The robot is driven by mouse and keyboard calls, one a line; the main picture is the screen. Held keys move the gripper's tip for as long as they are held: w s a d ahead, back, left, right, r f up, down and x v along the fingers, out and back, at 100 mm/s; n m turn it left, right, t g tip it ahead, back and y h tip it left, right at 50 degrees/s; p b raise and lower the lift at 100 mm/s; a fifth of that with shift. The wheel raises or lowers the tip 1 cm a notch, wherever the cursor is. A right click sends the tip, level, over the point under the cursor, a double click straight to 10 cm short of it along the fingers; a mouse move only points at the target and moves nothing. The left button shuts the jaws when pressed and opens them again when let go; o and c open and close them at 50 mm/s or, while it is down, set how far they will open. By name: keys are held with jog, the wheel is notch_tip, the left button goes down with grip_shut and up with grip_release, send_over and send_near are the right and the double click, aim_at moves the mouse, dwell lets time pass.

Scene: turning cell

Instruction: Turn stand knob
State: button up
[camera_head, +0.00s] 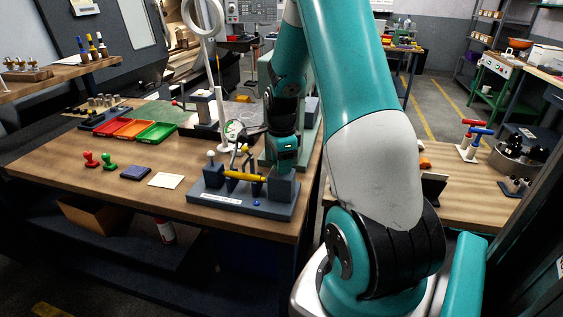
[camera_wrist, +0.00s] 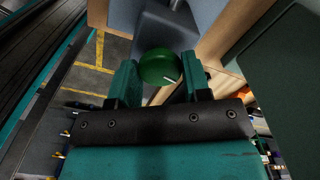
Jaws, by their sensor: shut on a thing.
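The green round knob (camera_wrist: 158,66), with a small white mark on its face, sits between the two fingers of my gripper (camera_wrist: 159,77) in the wrist view. My gripper is shut on it. A blue-grey block (camera_wrist: 160,30) shows just beyond the knob. In the head view my gripper (camera_head: 284,167) is low over the right part of the workbench, close to a blue-grey block (camera_head: 283,187) on a dark fixture base. The knob cannot be made out in the head view, where my gripper and arm cover that area.
The fixture base (camera_head: 232,204) carries a yellow-handled tool (camera_head: 243,176). A dial gauge (camera_head: 233,129) stands close to my gripper's left. Red (camera_head: 133,128) and green trays (camera_head: 156,132), stamps (camera_head: 91,159) and a pale pad (camera_head: 166,180) lie farther left.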

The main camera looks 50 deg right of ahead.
jog(key=shift+d+r+m, duration=0.1)
jog(key=shift+m, duration=0.3)
jog(key=o, duration=0.9)
jog(key=shift+o, duration=0.2)
notch_tip(320, 180, up, 17)
jog(key=b, duration=0.2)
jog(key=shift+r+b, duration=0.2)
jog(key=shift+b, duration=0.2)
